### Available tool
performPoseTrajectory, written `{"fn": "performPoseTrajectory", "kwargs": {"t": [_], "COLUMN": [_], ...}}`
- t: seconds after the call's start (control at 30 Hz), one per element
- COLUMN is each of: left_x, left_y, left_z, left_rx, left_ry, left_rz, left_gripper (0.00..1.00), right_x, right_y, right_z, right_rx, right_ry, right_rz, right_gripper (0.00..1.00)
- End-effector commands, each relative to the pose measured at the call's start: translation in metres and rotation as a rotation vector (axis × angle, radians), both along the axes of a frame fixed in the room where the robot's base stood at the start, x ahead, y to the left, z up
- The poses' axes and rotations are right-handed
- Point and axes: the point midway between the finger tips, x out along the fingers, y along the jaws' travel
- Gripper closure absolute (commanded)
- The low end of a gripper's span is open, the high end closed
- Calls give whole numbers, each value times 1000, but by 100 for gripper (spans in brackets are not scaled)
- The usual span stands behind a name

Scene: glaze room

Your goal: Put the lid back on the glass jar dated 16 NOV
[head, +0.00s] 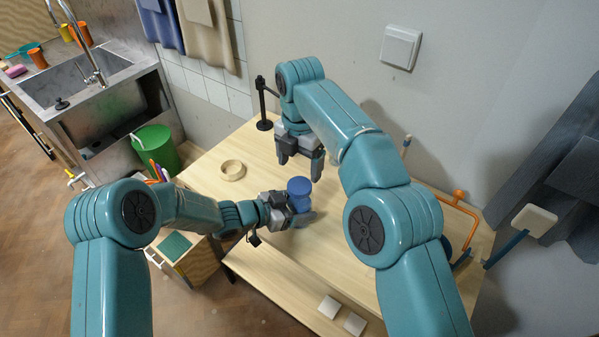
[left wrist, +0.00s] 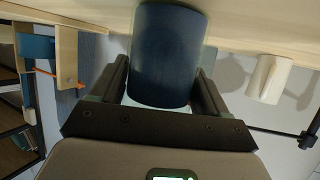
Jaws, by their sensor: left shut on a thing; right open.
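A blue cylindrical jar-like thing (head: 299,187) with a flat round blue top is at the middle of the wooden table. My left gripper (head: 293,208) is shut on it from the left; in the left wrist view its dark blue side (left wrist: 165,55) fills the space between the fingers. No date can be read on it, and I cannot tell whether its top is a separate lid. My right gripper (head: 300,166) is open and empty, pointing down just behind and above the blue thing. No separate loose lid can be made out.
A black stand (head: 264,124) is at the back, an orange frame (head: 457,208) at the right. A green bin (head: 155,147) stands left of the table.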

Motion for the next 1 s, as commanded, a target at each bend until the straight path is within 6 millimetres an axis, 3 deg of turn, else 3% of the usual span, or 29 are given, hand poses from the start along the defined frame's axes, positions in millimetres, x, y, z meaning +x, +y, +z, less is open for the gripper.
{"fn": "performPoseTrajectory", "kwargs": {"t": [0.2,0.4,0.77,0.8,0.97,1.0], "left_x": [0,0,0,0,0,0], "left_y": [0,0,0,0,0,0], "left_z": [1,1,1,1,1,1], "left_rx": [0,0,0,0,0,0], "left_ry": [-2,-2,-2,-2,-2,-2], "left_rz": [1,1,1,1,1,1], "left_gripper": [100,100,100,100,100,100], "right_x": [-1,-1,-1,-1,-1,-1], "right_y": [0,0,0,0,0,0], "right_z": [-35,-57,-63,-63,-62,-62], "right_rx": [-1,0,1,0,0,0], "right_ry": [3,1,-1,0,0,0], "right_rz": [0,-1,-1,-1,-1,-1], "right_gripper": [17,17,17,20,72,75]}}
